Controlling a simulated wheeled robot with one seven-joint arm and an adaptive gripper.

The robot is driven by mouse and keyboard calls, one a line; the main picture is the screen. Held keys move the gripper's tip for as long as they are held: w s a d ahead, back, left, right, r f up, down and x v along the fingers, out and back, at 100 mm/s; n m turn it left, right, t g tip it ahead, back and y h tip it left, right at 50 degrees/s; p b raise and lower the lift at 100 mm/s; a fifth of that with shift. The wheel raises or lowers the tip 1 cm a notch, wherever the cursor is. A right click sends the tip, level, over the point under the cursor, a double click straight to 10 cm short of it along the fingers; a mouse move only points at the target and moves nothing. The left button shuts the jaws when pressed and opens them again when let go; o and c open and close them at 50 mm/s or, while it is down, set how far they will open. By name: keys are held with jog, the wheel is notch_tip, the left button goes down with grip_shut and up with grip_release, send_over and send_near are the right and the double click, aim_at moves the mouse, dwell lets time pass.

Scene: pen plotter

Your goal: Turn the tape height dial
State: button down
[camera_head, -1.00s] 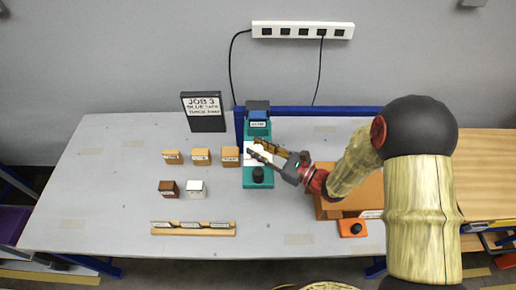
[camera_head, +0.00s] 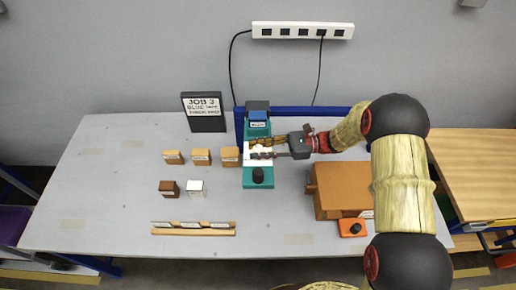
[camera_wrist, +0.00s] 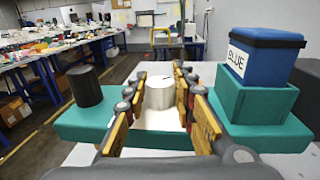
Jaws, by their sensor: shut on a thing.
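A teal device (camera_head: 258,183) stands near the middle of the table. It carries a black knob (camera_head: 258,174) at its front and a blue box (camera_head: 258,114) labelled BLUE at its back. Between them is a white round dial with a dark mark on top, clear in the wrist view (camera_wrist: 160,94). My gripper (camera_head: 260,150) reaches in from the right, its fingers on either side of the white dial and shut on it. In the wrist view the black knob (camera_wrist: 85,86) is left of the fingers and the blue box (camera_wrist: 262,54) right. The dial's lower part is partly hidden by the fingers.
A JOB 3 sign (camera_head: 204,111) stands behind several small blocks (camera_head: 200,157). A wooden rack (camera_head: 193,229) lies at the front. A brown box (camera_head: 336,190) and an orange block with a black knob (camera_head: 352,229) are on the right. The left table area is clear.

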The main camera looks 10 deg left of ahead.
aim_at(258, 148)
jog(key=shift+n+g+h, duration=1)
jog(key=shift+n+g, duration=0.3)
jog(key=shift+g, duration=0.5)
jog(key=shift+n+g, duration=0.3)
jog(key=shift+g, duration=0.1)
jog(key=c, duration=1.5)
grip_release()
jog(key=shift+o, duration=0.2)
notch_tip(258, 148, up, 10)
